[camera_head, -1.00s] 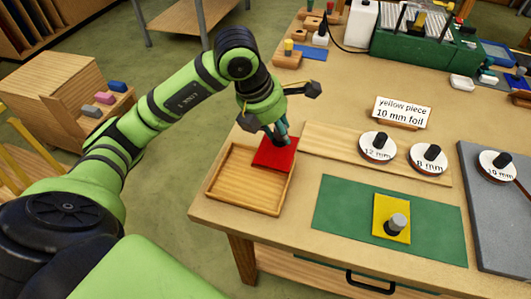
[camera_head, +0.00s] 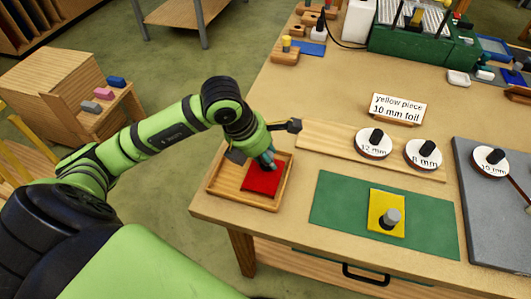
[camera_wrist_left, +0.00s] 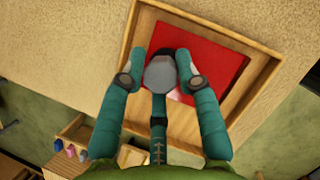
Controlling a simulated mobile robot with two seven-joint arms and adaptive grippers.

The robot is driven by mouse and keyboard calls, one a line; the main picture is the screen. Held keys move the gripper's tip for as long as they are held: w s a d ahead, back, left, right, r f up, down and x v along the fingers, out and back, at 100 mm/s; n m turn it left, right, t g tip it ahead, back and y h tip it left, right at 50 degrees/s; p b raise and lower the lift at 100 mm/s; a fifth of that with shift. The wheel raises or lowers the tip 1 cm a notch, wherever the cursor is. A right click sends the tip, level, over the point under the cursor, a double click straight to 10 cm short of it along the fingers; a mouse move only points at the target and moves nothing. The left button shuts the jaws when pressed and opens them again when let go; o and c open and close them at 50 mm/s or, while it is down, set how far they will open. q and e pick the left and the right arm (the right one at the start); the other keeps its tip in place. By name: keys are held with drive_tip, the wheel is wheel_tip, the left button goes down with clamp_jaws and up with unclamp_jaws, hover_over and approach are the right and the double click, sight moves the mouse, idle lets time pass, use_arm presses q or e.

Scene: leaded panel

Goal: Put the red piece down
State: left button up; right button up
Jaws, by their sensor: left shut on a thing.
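The red piece (camera_head: 262,181) is a flat red square inside the wooden tray (camera_head: 233,198) at the table's left front corner. My left gripper (camera_head: 268,163) is over it with its fingers pointing down. In the left wrist view the red piece (camera_wrist_left: 205,60) lies within the tray's rim, and my left gripper (camera_wrist_left: 168,70) is shut on a round grey knob (camera_wrist_left: 160,73) above the piece. I cannot tell whether the piece touches the tray floor. My right gripper is not in view.
A yellow piece (camera_head: 386,205) with a grey knob (camera_head: 390,217) lies on a green mat (camera_head: 333,205). Round weights marked 12 mm (camera_head: 373,145) and 8 mm (camera_head: 422,154) stand on a wooden board behind. A sign (camera_head: 398,108) reads "yellow piece 10 mm foil".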

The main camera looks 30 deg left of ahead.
sight(251, 171)
use_arm(q)
drive_tip(key=shift+f, duration=0.2)
drive_tip(key=o, duration=1.1)
drive_tip(key=shift+r, duration=0.1)
drive_tip(key=shift+c, duration=0.2)
drive_tip(key=shift+r, duration=0.25)
drive_tip(key=shift+s+a+r, duration=0.1)
drive_tip(key=shift+a+r, duration=0.05)
drive_tip(key=shift+r, duration=0.2)
drive_tip(key=b+v, duration=0.2)
drive_tip(key=v, duration=0.9)
